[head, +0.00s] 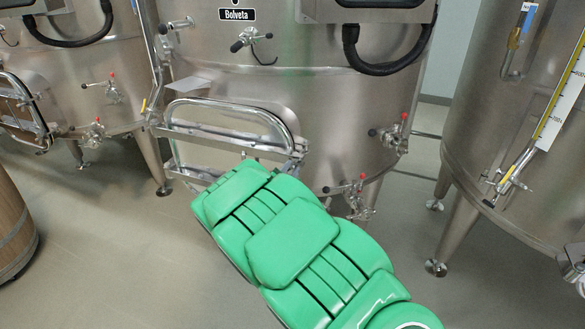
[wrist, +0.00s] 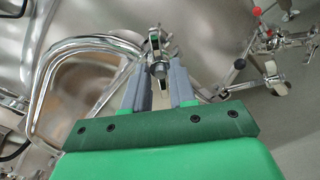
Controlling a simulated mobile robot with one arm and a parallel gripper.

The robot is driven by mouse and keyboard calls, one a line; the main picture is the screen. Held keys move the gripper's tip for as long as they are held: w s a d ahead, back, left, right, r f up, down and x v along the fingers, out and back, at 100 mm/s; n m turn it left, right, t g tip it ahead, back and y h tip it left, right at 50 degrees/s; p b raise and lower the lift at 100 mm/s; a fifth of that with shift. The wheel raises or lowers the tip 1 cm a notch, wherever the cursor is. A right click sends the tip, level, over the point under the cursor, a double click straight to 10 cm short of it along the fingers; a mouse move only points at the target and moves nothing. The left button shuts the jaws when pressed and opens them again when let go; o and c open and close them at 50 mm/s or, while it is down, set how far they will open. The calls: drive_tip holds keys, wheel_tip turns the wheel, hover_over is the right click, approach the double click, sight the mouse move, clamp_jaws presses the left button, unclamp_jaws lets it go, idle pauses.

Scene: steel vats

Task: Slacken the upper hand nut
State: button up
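In the wrist view a metal hand nut (wrist: 158,45) with wing-like arms and a round end faces me at the right edge of the hatch. I cannot tell from this view alone whether it is the upper one. My gripper (wrist: 159,68) is open, with one grey finger on each side of the nut and gaps visible between. The hatch frame of bent steel tube (wrist: 88,45) lies to the left. In the head view the hatch (head: 225,122) shows on the middle vat. My green arm hides my gripper and the hatch's lower right there.
Valves with red knobs and dark handles (wrist: 268,42) stick out to the right in the wrist view. In the head view valves (head: 390,135) project from the middle vat (head: 330,100). Another vat (head: 480,110) stands right, and a wooden barrel (head: 12,225) left. Floor (head: 120,260) at front left is clear.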

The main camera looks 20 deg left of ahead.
drive_tip(key=s, duration=0.7)
drive_tip(key=shift+s, duration=0.3)
idle(0.4)
drive_tip(key=shift+d, duration=0.1)
drive_tip(key=w+d+r+m+g+y, duration=0.2)
drive_tip(key=w+d+r+m+g, duration=0.3)
drive_tip(key=d+r+m, duration=0.35)
drive_tip(key=s+d+r+m+g, duration=0.2)
drive_tip(key=s+d+m, duration=0.2)
drive_tip(key=d, duration=0.3)
drive_tip(key=s+d+r+m+g, duration=0.3)
drive_tip(key=s+d, duration=0.1)
drive_tip(key=d, duration=0.4)
drive_tip(key=s+d+m+g, duration=0.3)
drive_tip(key=s+d, duration=0.3)
drive_tip(key=s, duration=0.6)
drive_tip(key=s+d+f+m+g+h, duration=0.1)
drive_tip(key=s+d+m+g, duration=0.2)
drive_tip(key=s, duration=1)
drive_tip(key=s+d+f+m+g+h, duration=0.1)
drive_tip(key=s+d+m+g, duration=0.2)
drive_tip(key=s+d+m, duration=0.4)
drive_tip(key=s+d, duration=0.4)
drive_tip(key=s, duration=0.1)
drive_tip(key=shift+s+f+g, duration=0.15)
drive_tip(key=shift+f+g, duration=0.1)
drive_tip(key=shift+g, duration=0.15)
